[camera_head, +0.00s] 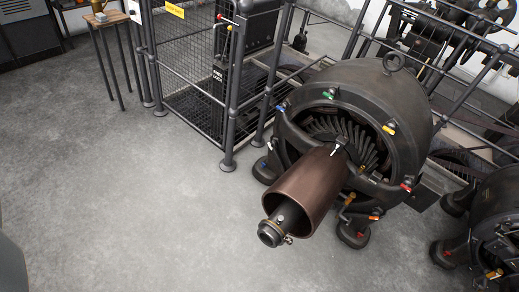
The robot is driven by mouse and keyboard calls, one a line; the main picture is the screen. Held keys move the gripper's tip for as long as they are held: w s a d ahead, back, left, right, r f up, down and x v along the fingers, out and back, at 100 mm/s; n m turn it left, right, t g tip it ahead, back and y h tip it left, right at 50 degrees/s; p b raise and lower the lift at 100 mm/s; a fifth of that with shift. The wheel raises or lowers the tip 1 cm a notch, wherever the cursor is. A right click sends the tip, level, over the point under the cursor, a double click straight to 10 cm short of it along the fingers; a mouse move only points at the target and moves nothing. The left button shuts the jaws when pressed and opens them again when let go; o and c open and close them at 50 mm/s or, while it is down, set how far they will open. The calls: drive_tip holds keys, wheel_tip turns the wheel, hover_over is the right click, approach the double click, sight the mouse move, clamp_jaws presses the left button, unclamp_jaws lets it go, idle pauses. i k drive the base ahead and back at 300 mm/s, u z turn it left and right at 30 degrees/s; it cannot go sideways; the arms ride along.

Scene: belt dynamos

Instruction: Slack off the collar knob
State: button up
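A large dark belt dynamo (375,85) stands right of centre, with a brown pulley drum (310,187) reaching toward me. A dark shaft sticks out of the drum's near end and carries a collar (271,232). A small light-metal knob (289,240) sits on the lower right side of this collar; it is too small to tell how tight it is. My gripper does not show in this view, and nothing is seen touching the collar or the knob.
Several small coloured handles, such as a red one (405,187), ring the dynamo's face. A second dynamo (490,225) is cut off at right. A mesh cage (195,60) stands behind left, beside a small wooden table (106,18). The grey floor (130,200) at left is clear.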

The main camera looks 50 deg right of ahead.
sight(290, 241)
drive_tip(key=u, duration=0.45)
drive_tip(key=k, duration=1.95)
drive_tip(key=z, duration=1.9)
drive_tip(key=i, duration=1)
drive_tip(key=u, duration=0.05)
